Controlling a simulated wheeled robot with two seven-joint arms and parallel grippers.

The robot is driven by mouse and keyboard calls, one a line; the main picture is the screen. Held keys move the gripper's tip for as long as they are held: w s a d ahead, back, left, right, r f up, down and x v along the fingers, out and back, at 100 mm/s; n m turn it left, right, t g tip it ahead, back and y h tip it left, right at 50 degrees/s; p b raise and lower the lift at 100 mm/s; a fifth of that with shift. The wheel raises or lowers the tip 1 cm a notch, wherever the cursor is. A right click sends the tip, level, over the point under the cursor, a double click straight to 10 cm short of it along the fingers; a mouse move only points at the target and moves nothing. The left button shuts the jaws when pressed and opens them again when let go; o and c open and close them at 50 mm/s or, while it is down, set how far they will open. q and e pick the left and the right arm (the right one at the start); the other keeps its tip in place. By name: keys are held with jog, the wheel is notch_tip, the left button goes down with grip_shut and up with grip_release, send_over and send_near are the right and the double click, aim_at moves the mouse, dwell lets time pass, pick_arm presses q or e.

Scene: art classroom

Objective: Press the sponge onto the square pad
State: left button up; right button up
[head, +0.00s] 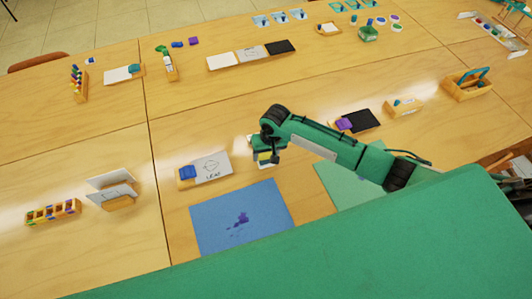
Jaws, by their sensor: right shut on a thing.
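My right arm reaches in from the right, and its gripper (264,150) points down above the table, just beyond the blue square sheet. It is shut on a small block (265,158) with a yellowish part, seemingly the sponge; the fingers and arm partly hide it. The blue square (260,200) lies flat in front of me with a purple smear on it. A green square (340,185) lies to its right, partly behind my arm. I cannot tell which square is the pad. My left gripper is out of view.
A wooden caddy (466,88) stands at right. Bare table lies beyond the gripper.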

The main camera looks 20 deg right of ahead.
jog(key=shift+s+f+p, duration=0.1)
jog(key=shift+f+p, duration=0.05)
jog(key=shift+p, duration=0.15)
dwell(1.2)
notch_tip(320, 180, up, 7)
jog(key=p, duration=0.8)
